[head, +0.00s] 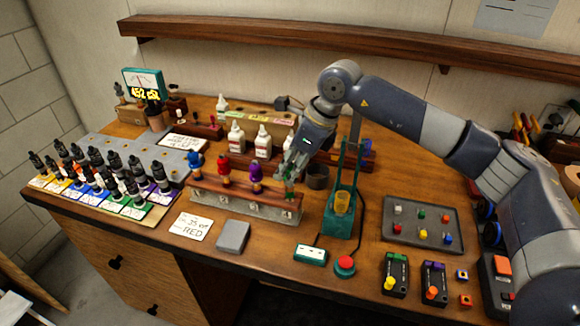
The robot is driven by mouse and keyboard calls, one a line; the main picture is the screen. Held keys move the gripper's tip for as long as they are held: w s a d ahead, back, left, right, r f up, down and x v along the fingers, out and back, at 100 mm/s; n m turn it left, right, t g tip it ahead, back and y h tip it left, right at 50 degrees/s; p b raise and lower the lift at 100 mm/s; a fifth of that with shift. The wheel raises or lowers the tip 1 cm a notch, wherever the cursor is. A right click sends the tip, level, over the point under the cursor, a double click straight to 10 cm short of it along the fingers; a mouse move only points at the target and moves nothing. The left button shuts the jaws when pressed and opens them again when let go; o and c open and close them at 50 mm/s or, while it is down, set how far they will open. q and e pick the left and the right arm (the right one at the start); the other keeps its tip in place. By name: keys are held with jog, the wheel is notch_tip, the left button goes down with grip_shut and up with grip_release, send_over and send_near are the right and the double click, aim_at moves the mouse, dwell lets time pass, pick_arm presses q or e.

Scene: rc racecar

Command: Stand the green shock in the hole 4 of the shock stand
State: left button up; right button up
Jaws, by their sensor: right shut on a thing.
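The shock stand (243,207) is a wooden-topped block with numbered labels on its grey front. A blue shock (196,163), a red shock (224,171) and a purple shock (255,178) stand upright in it from left to right. My right gripper (290,178) points down at the stand's right end and is shut on the green shock (290,191). The green shock is roughly upright at the hole 4 position, partly hidden by the fingers. I cannot tell whether its lower end is in the hole. My left gripper is not in view.
A green press-like frame (344,196) with a yellow cup stands close right of the stand. White bottles (263,141) stand behind it. A grey block (232,237) and a card (190,226) lie in front.

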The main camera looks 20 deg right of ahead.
jog(key=shift+f+b, duration=0.5)
jog(key=shift+f, duration=0.25)
jog(key=shift+f, duration=0.1)
jog(key=o, duration=1.2)
jog(key=shift+c, duration=0.2)
jog(key=v, duration=1.2)
